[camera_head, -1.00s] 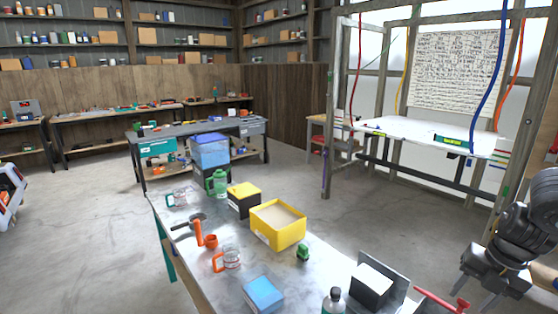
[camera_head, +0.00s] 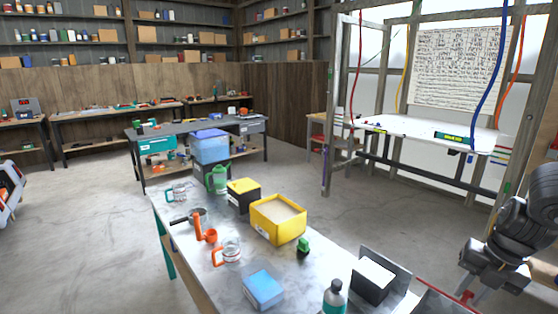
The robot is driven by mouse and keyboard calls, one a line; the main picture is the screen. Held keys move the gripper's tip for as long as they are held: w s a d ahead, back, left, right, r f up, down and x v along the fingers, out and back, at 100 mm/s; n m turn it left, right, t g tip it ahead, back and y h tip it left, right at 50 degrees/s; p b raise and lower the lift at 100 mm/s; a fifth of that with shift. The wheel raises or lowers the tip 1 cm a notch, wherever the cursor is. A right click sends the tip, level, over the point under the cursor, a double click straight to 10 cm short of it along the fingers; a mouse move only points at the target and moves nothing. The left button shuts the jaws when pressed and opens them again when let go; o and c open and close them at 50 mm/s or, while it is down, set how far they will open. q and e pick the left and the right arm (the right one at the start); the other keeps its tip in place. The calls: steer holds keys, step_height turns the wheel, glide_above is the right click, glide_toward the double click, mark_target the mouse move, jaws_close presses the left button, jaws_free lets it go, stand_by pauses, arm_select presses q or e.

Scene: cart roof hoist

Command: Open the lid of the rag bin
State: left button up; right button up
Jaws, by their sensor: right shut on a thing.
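At the bottom right edge of the picture is a grey panel with a thin red edge (camera_head: 437,303), partly cut off; it looks like the rag bin's lid, tilted up, though the bin body is out of view. My right gripper (camera_head: 470,292) points down at the panel's right end and is shut on a small red part there, which looks like the lid's handle. The fingers hide most of that part. My left gripper is not in view.
A black box with a white top (camera_head: 372,281) and a grey upright plate stand just left of the panel. A bottle (camera_head: 334,297), a blue box (camera_head: 262,290) and a yellow bin (camera_head: 279,220) are on the workbench. Open floor lies beyond.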

stand_by(0.3)
steer(key=shift+w+d+r, duration=0.7)
steer(key=shift+d+r, duration=0.15)
steer(key=shift+r, duration=0.05)
steer(key=shift+w+d+r, duration=0.1)
steer(key=shift+d, duration=0.05)
steer(key=shift+w+d+r+p, duration=0.3)
steer(key=shift+w+d+r, duration=0.35)
steer(key=shift+d, duration=0.15)
steer(key=shift+o, duration=0.2)
steer(key=shift+w+d+r, duration=0.1)
steer(key=shift+w+d, duration=0.15)
steer(key=shift+d, duration=0.1)
